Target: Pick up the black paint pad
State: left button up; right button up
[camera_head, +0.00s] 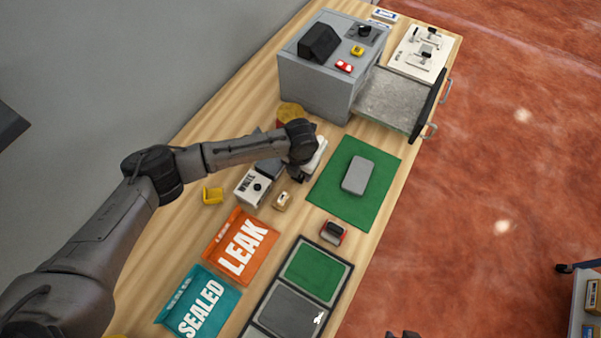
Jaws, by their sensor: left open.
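My left gripper (298,174) is open, pointing down over the table at the left edge of the green mat (377,152). The wrist hides part of what lies below it. A dark block (268,168) and a white piece (316,156) show beside the gripper. I cannot tell whether it touches either. No item is clearly marked as the black paint pad. A small red item with a dark top (333,232) lies below the mat, apart from the gripper. A grey rounded block (358,174) lies on the mat.
A grey machine (316,90) with an open drawer (394,100) stands at the back. A white labelled box (253,187), the orange LEAK bin (240,246), teal SEALED bin (200,303) and black-framed tray (325,298) lie nearer. Red floor lies right of the table.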

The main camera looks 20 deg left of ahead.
pick_arm(q)
jog(key=shift+c, duration=0.3)
jog(key=c, duration=0.9)
jog(key=shift+r, duration=0.15)
jog(key=shift+r, duration=0.3)
jog(key=r, duration=0.2)
jog(key=d+r+p, duration=0.1)
jog(key=r, duration=0.1)
jog(key=shift+s, duration=0.1)
jog(key=s+d+r, duration=0.1)
jog(key=d+r, duration=0.2)
jog(key=d, duration=0.2)
jog(key=s+d+r+p, duration=0.1)
jog(key=s+d+r, duration=0.1)
jog(key=d, duration=0.3)
jog(key=shift+s+r, duration=0.25)
jog(key=shift+r, duration=0.4)
